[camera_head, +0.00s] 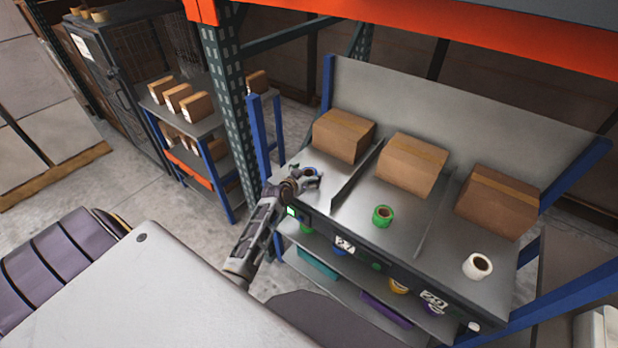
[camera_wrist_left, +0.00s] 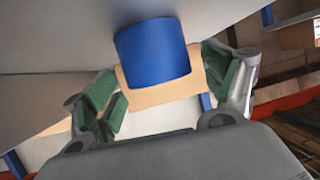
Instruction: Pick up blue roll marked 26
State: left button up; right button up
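The blue roll (camera_wrist_left: 152,52) shows large in the left wrist view, between the two fingers of my left gripper (camera_wrist_left: 161,76). The green-padded fingers stand apart, one on each side of the roll; a gap shows on the left, and the right finger is very close to it. In the head view the left gripper (camera_head: 308,177) is over the left bay of the metal shelf, and the blue roll (camera_head: 309,171) is small and partly hidden by it. No number 26 can be read on the roll. My right gripper is not in view.
The sloped metal shelf (camera_head: 345,212) has divided bays with cardboard boxes (camera_head: 343,135) at the back. A green roll (camera_head: 382,216) stands in the middle bay and a white roll (camera_head: 478,265) in the right one. More rolls and bins lie below. A blue post (camera_head: 258,135) rises beside my arm.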

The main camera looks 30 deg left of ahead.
aim_at(308, 174)
pick_arm(q)
jog(key=c, duration=1.1)
jog(key=shift+o, duration=0.2)
notch_tip(308, 174, up, 10)
dwell(0.4)
